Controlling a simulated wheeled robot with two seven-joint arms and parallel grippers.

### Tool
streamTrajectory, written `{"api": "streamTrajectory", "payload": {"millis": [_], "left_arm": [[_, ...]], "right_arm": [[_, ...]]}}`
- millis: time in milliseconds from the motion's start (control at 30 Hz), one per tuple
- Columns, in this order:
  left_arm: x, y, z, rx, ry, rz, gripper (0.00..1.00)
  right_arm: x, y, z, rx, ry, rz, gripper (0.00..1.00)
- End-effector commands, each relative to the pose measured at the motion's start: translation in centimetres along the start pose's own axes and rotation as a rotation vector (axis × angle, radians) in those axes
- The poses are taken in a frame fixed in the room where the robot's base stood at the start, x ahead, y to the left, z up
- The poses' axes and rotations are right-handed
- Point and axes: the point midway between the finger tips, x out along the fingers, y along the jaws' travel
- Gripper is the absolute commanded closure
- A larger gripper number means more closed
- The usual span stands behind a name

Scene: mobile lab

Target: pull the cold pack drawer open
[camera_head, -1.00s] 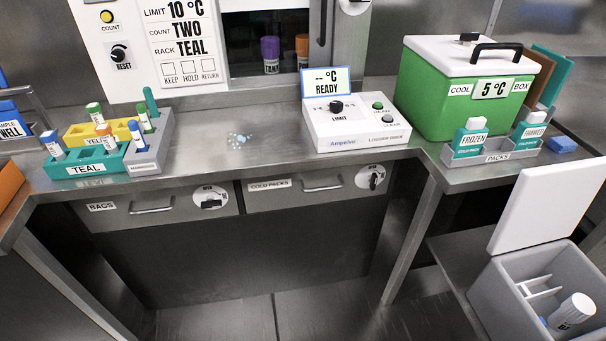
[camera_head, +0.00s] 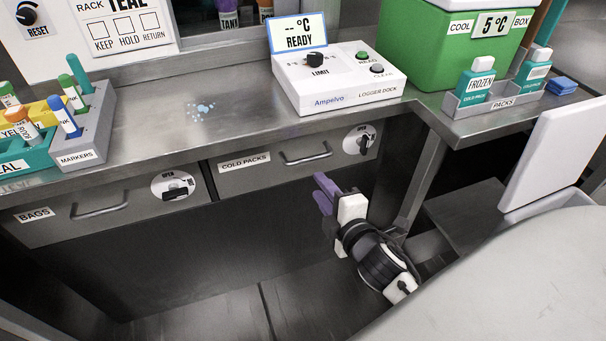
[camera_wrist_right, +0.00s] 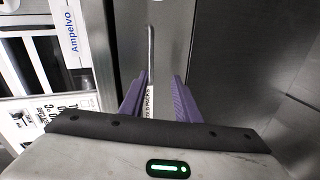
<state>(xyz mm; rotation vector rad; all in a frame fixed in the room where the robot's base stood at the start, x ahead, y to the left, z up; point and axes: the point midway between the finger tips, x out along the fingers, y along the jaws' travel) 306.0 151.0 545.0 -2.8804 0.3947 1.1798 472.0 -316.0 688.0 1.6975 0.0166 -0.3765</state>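The cold packs drawer (camera_head: 235,180) is closed under the bench, with its bar handle (camera_head: 306,155) in the middle of the front. Its round white latch dial (camera_head: 352,146) is at the right, its black knob standing roughly upright. My right gripper (camera_head: 322,193) is below and in front of the handle, apart from the drawer. In the right wrist view my right gripper (camera_wrist_right: 158,88) is open and empty, purple fingers apart. The handle (camera_wrist_right: 151,48) shows ahead of the fingertips, and the drawer's label (camera_wrist_right: 149,103) shows between the fingers. My left gripper is out of view.
The bags drawer (camera_head: 130,215), also closed, is at the left, its latch knob lying sideways. The logger dock (camera_head: 340,85) stands on the bench above. A bench leg (camera_head: 420,180) and a grey bin with a raised white lid (camera_head: 555,155) are at the right.

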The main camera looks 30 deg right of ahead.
Motion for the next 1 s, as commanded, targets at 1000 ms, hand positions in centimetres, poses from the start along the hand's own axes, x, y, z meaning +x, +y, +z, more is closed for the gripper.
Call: {"api": "streamTrajectory", "payload": {"millis": [1000], "left_arm": [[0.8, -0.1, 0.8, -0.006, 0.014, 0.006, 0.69]], "right_arm": [[11.1, 2.2, 0.8, -0.113, -0.02, 0.053, 0.71]]}}
